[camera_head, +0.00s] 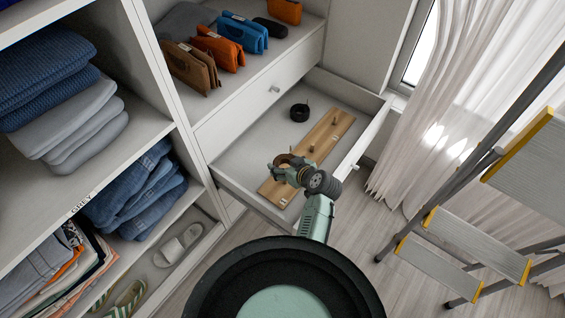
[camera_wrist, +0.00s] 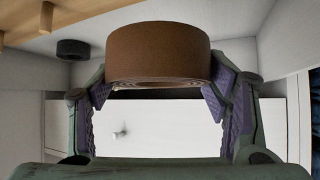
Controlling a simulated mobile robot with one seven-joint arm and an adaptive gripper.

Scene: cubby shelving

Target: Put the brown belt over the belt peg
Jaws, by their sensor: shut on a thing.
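The brown belt (camera_wrist: 158,52) is a coiled roll held between the purple-padded fingers of my gripper (camera_wrist: 158,88) in the wrist view. In the head view the belt (camera_head: 284,159) shows partly behind my gripper (camera_head: 289,167), over the near left part of the open drawer. A wooden board (camera_head: 322,136) with short upright pegs lies in the drawer; a peg (camera_head: 311,149) stands near its middle. My gripper and wrist hide part of the board. Which is the belt peg I cannot tell.
A black coil (camera_head: 299,113) lies on the drawer floor left of the board; it also shows in the wrist view (camera_wrist: 72,49). The drawer front (camera_head: 345,171) is a raised edge. Shelves with folded clothes stand left, a stepladder (camera_head: 470,240) and curtain right.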

